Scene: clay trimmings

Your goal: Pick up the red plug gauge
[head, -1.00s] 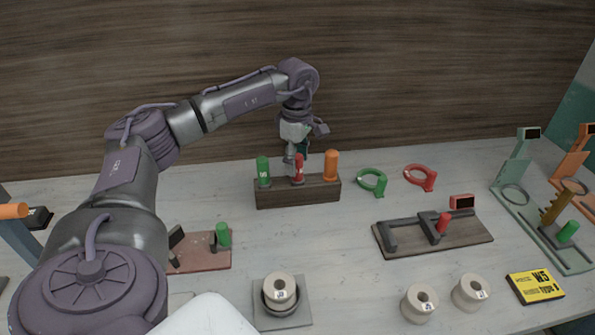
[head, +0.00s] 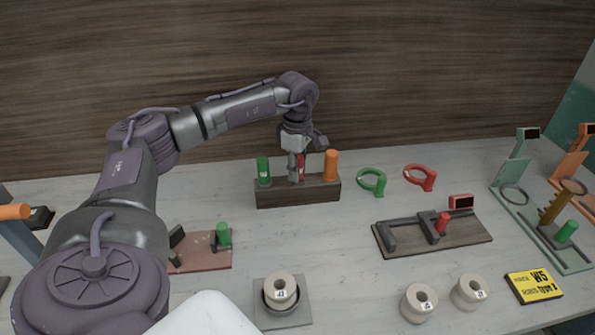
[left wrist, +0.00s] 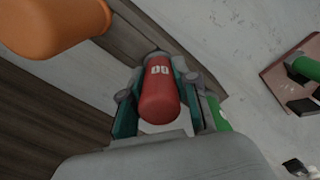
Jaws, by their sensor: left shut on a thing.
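The red plug gauge (head: 301,168) stands upright in the wooden block (head: 325,193), between a green plug gauge (head: 263,168) and an orange one (head: 331,165). My left gripper (head: 297,170) is lowered from above onto the red plug gauge and covers part of it. In the left wrist view the red plug gauge (left wrist: 160,95) lies between the two teal-padded fingers (left wrist: 160,108), which are shut on it. The green gauge (left wrist: 217,113) stands close beside one finger. The orange gauge (left wrist: 55,25) is at the upper left. My right gripper is not in view.
A green ring (head: 372,183) and a red ring (head: 420,178) lie right of the block. A fixture with a red plug (head: 443,222) stands in front. The wooden wall is behind.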

